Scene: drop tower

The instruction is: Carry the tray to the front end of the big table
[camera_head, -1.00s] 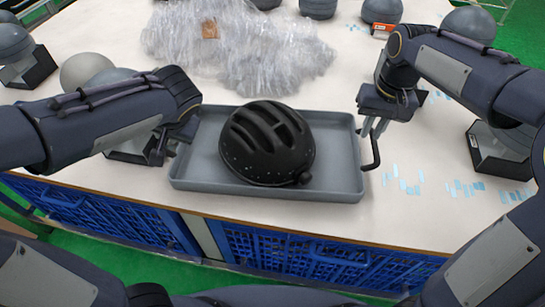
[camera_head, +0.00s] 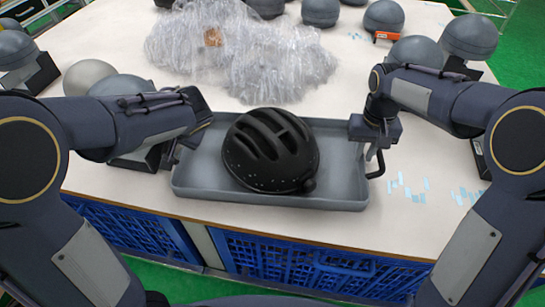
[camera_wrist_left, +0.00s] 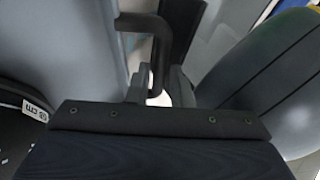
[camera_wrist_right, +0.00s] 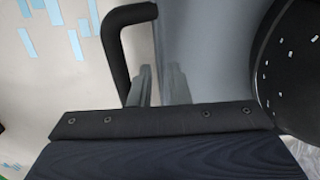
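The grey tray (camera_head: 340,187) lies on the big table (camera_head: 150,192) near its edge close to me. A black helmet (camera_head: 270,150) sits in it. The tray has a black handle at each end. My left gripper (camera_head: 172,150) is at the left handle, partly hidden by my arm in the head view. In the left wrist view its fingers (camera_wrist_left: 160,88) are apart, with the black handle (camera_wrist_left: 160,45) seemingly between them. My right gripper (camera_head: 373,152) is at the right handle (camera_head: 378,168). In the right wrist view its fingers (camera_wrist_right: 158,88) are apart beside the handle (camera_wrist_right: 114,50); contact is unclear.
A heap of clear plastic wrap (camera_head: 240,55) lies behind the tray. Several grey balls stand around the table, one (camera_head: 88,77) near my left arm. Blue strips (camera_head: 410,190) are scattered right of the tray. Blue crates (camera_head: 300,258) are below the near edge.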

